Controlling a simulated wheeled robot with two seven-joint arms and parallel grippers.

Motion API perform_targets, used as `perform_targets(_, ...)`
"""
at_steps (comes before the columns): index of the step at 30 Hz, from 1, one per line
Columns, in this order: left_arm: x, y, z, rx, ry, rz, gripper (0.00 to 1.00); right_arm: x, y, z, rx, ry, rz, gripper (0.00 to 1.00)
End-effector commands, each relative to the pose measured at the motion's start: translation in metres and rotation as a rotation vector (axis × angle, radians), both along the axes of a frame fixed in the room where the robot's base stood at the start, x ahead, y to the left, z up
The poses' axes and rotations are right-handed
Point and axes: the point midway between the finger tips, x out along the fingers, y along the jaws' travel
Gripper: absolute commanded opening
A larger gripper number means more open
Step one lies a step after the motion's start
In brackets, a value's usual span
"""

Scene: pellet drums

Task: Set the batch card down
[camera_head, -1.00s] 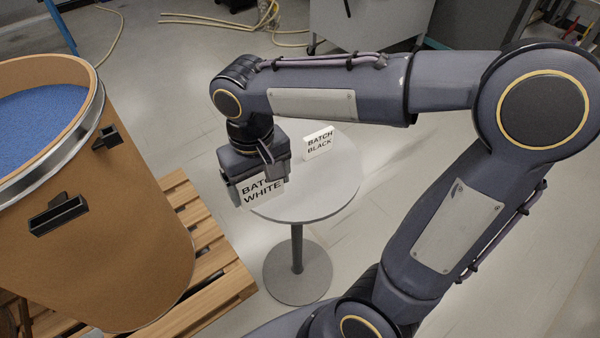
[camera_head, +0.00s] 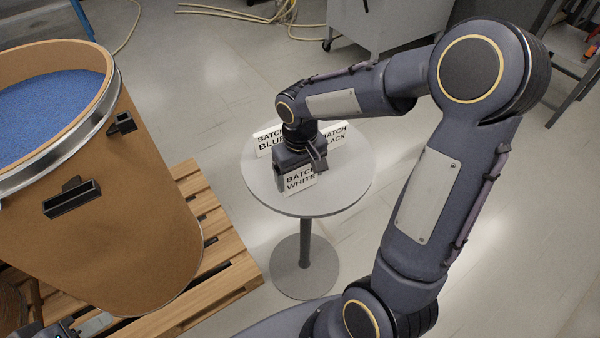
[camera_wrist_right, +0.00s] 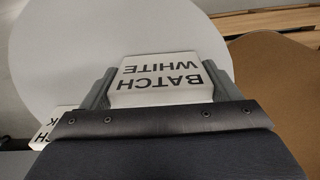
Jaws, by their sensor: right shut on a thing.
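The batch card reading BATCH WHITE (camera_head: 300,181) is held in my right gripper (camera_head: 302,172), low over the round grey table (camera_head: 345,185). The card looks upright in the head view. In the right wrist view the two fingers grip the sides of the white card (camera_wrist_right: 160,78), with the pale table top (camera_wrist_right: 60,45) beyond. I cannot tell whether its lower edge touches the table. A dark part of my left gripper (camera_head: 58,331) shows at the bottom left corner; its fingers are not clear.
The BATCH BLUE card (camera_head: 264,142) and the BATCH BLACK card (camera_head: 336,136) stand at the back of the table, partly hidden by my right arm. A brown drum (camera_head: 120,230) of blue pellets stands on a wooden pallet (camera_head: 222,262) at left. The table's right side is bare.

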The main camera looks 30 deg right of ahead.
Motion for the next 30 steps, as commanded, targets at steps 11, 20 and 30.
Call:
perform_targets(11,0.000,0.000,-0.003,0.000,0.000,0.000,0.36,0.000,0.000,-0.003,0.000,-0.001,0.000,0.87)
perform_targets(20,0.000,0.000,-0.002,0.000,0.000,0.000,0.36,0.000,0.000,-0.002,0.000,-0.001,0.000,1.00)
perform_targets(30,0.000,0.000,0.006,0.000,0.000,0.000,0.36,0.002,0.000,0.044,0.000,-0.008,0.000,1.00)
